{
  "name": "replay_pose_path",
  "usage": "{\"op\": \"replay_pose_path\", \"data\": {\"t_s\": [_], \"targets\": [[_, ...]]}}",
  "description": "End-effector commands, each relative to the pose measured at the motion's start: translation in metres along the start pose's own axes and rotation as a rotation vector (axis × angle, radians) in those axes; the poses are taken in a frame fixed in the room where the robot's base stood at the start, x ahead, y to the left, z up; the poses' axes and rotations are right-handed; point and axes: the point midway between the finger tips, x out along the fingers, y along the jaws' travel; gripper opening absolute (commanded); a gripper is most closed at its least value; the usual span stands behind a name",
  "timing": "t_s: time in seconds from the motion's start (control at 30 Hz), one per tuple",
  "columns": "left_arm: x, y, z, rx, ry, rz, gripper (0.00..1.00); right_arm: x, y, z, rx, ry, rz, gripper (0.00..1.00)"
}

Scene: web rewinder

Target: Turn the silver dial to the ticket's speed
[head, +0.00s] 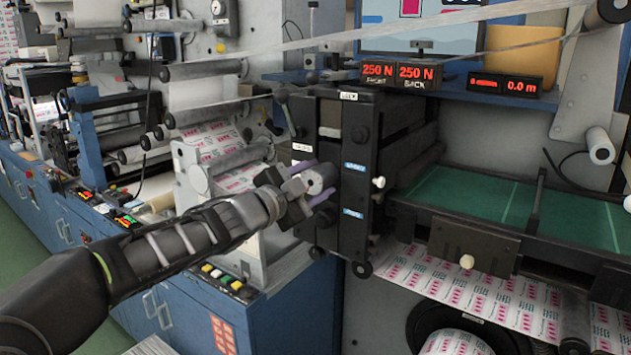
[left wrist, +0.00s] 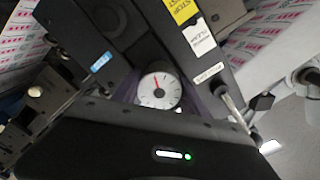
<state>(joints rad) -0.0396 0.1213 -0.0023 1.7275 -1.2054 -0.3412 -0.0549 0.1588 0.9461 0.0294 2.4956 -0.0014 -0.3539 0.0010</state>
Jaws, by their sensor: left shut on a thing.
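The silver dial (head: 318,178) is on the front of a black upright block on the rewinder. My left gripper (head: 322,183) reaches it from the left, and its two purple fingers are shut around the dial. In the left wrist view the dial's white face (left wrist: 160,91) sits between the fingers. It has dark marks around its rim and a red pointer pointing up and slightly left. The marks are too small to read. I cannot make out a readable ticket. My right gripper does not show.
Red displays (head: 396,76) above the block read 250 N, and another display (head: 505,85) reads 0.0 m. A green-topped table (head: 490,208) with a white knob lies to the right. Printed web (head: 480,290) runs below it. Blue cabinets with coloured buttons (head: 225,280) stand at lower left.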

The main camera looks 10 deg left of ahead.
Motion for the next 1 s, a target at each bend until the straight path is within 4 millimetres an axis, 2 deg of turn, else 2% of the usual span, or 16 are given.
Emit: {"op": "replay_pose_path", "data": {"t_s": [0.1,0.13,0.37,0.73,0.87,1.0], "targets": [[0.0,0.001,0.0,0.0,0.0,0.002,0.1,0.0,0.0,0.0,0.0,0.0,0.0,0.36],[0.0,0.001,0.0,0.0,0.0,0.002,0.51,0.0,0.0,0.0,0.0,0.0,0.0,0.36],[0.0,0.001,0.0,-0.001,0.0,0.002,0.7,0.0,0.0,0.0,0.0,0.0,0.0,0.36],[-0.004,0.0,0.0,-0.001,0.0,-0.001,0.72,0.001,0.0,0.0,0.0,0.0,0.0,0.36],[-0.018,-0.001,0.001,0.001,-0.001,-0.002,0.72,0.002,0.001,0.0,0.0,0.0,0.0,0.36],[-0.041,-0.001,0.001,0.0,-0.002,-0.002,0.72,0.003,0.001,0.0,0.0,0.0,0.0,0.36]]}}
